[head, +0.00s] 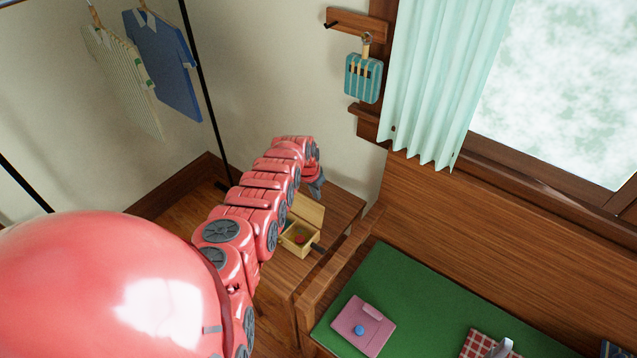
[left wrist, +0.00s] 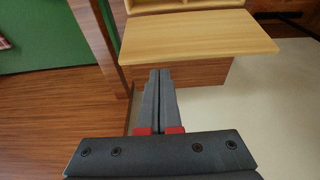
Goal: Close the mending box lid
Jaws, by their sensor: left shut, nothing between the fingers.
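The mending box (head: 296,243) is a small yellow wooden box on a brown wooden side table. Its lid (head: 309,211) stands raised and open at the back, and a red item shows inside. My left gripper (head: 316,187) is just behind and above the raised lid, with my arm reaching over from the left. In the left wrist view the shut, empty fingers (left wrist: 160,74) point at the edge of a pale wooden panel, which looks like the lid (left wrist: 198,34). I cannot tell whether they touch it. My right gripper is not in view.
The side table (head: 342,204) stands beside a wooden bench with a green cushion (head: 385,270). A pink box-like item (head: 362,326) lies on the cushion. The wall and curtain (head: 440,80) are behind.

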